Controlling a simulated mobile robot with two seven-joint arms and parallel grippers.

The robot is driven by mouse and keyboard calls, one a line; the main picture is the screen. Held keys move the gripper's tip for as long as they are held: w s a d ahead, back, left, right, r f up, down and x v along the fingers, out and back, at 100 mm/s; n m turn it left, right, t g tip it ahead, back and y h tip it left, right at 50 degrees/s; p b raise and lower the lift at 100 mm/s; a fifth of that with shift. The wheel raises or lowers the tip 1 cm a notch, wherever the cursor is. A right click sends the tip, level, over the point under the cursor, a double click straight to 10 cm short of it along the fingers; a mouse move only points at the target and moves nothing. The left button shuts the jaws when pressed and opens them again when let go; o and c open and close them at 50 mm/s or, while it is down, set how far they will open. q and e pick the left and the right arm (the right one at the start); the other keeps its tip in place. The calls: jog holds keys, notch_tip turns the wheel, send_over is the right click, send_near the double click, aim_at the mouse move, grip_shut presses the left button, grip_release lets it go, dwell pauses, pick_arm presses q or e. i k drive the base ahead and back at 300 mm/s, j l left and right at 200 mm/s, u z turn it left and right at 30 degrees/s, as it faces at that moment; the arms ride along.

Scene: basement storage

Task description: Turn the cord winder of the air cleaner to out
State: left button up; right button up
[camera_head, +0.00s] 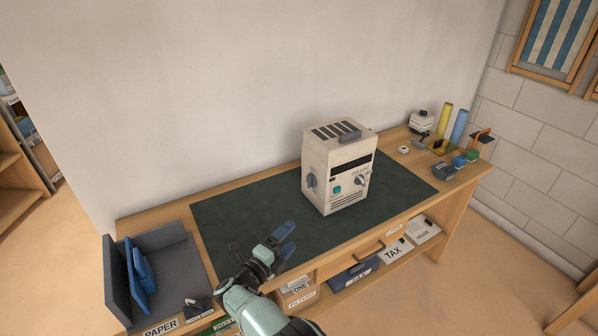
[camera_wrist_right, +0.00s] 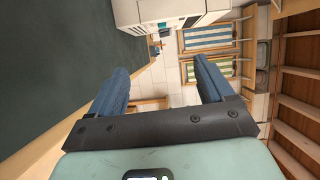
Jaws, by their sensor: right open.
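The air cleaner (camera_head: 320,160) is a cream box with top vents and a grey top handle, standing upright on the dark mat. A grey knob (camera_head: 312,181) sits on its left side. A second grey knob (camera_head: 361,180) is on its front, right of a teal button (camera_head: 337,190). The labels are too small to read, so I cannot tell which knob is the cord winder. My right gripper (camera_head: 286,240) is open and empty, in front and left of the cleaner, apart from it. The right wrist view shows its blue fingers (camera_wrist_right: 163,85) spread, with the cleaner (camera_wrist_right: 175,12) beyond.
The dark mat (camera_head: 235,220) is clear left of the cleaner. A grey tray with blue pieces (camera_head: 175,250) is at the bench's left end. Small items, including a yellow roll (camera_head: 445,118) and a blue roll (camera_head: 460,126), stand at the right end. Boxes fill the shelf below.

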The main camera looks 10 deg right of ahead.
aim_at(311, 183)
jog(key=i+l, duration=0.15)
jog(key=i, duration=0.35)
jog(key=i+l, duration=0.2)
jog(key=l, duration=0.2)
jog(key=i+l, duration=0.15)
jog(key=l, duration=0.2)
